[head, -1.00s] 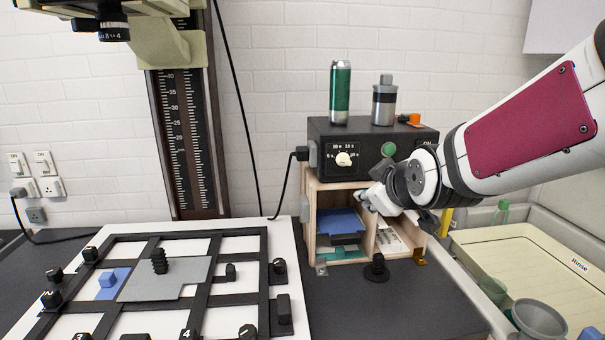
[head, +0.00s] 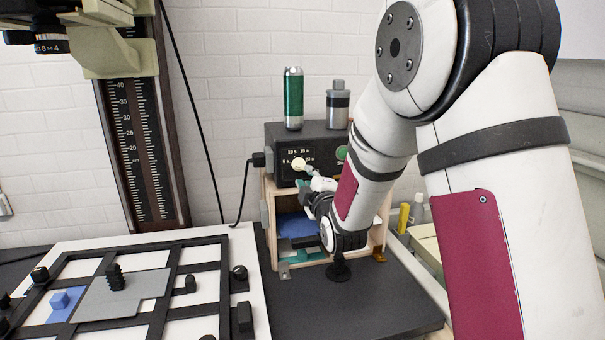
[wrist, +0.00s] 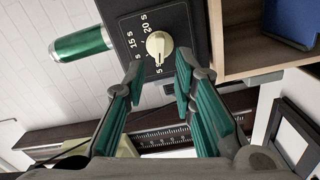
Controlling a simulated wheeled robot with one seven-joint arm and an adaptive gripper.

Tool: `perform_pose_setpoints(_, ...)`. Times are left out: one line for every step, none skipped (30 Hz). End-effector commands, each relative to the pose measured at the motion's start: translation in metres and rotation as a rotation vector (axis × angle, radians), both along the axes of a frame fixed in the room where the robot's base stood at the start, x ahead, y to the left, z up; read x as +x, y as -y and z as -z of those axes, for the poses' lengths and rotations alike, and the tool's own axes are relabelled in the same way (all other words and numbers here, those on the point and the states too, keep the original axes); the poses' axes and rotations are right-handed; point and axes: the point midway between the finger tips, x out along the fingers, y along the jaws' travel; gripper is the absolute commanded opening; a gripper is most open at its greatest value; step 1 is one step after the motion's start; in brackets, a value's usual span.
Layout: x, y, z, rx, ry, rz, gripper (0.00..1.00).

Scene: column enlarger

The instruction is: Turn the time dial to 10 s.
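The time dial (head: 298,163) is a cream knob on the front of a black timer box (head: 330,147). In the wrist view the dial (wrist: 159,45) shows just beyond my fingertips, with printed second marks around it. I cannot tell for sure which mark its pointer faces. My gripper (wrist: 160,66) is open and empty, its two teal-padded fingers spread to either side of the dial's near edge and apart from it. In the head view my gripper (head: 308,184) is just below and in front of the dial, partly hidden by my arm.
The timer box stands on a wooden shelf unit (head: 267,205) holding a blue item. A green can (head: 293,98) and a grey bottle (head: 338,105) stand on top. A black-framed board (head: 130,320) lies at left. A dark column (head: 140,150) rises behind.

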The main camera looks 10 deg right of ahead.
Motion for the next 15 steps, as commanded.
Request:
perform_pose_setpoints(0.005, 0.0, 0.001, 0.0, 0.001, 0.0, 0.25)
perform_pose_setpoints(0.008, 0.0, 0.001, 0.0, 0.001, 0.0, 0.25)
perform_pose_setpoints(0.01, 0.0, 0.001, 0.0, 0.001, 0.0, 0.25)
perform_pose_setpoints(0.013, 0.0, 0.001, 0.001, 0.001, 0.0, 0.25)
perform_pose_setpoints(0.015, 0.0, 0.001, 0.001, 0.001, 0.0, 0.25)
perform_pose_setpoints(0.018, 0.0, 0.001, 0.001, 0.001, 0.0, 0.25)
perform_pose_setpoints(0.02, 0.0, 0.001, 0.001, 0.0, 0.0, 0.25)
perform_pose_setpoints(0.022, 0.0, 0.001, 0.001, 0.0, 0.0, 0.25)
perform_pose_setpoints(0.025, 0.0, 0.001, 0.001, 0.001, 0.0, 0.25)
perform_pose_setpoints(0.027, 0.0, 0.001, 0.001, 0.001, 0.0, 0.25)
perform_pose_setpoints(0.029, 0.0, 0.001, 0.001, 0.001, 0.0, 0.25)
perform_pose_setpoints(0.032, 0.0, 0.001, 0.001, 0.0, 0.0, 0.25)
perform_pose_setpoints(0.034, 0.0, 0.001, 0.001, 0.0, 0.0, 0.25)
perform_pose_setpoints(0.036, 0.0, 0.001, 0.001, 0.0, 0.0, 0.25)
perform_pose_setpoints(0.039, 0.0, 0.001, 0.002, 0.001, 0.0, 0.25)
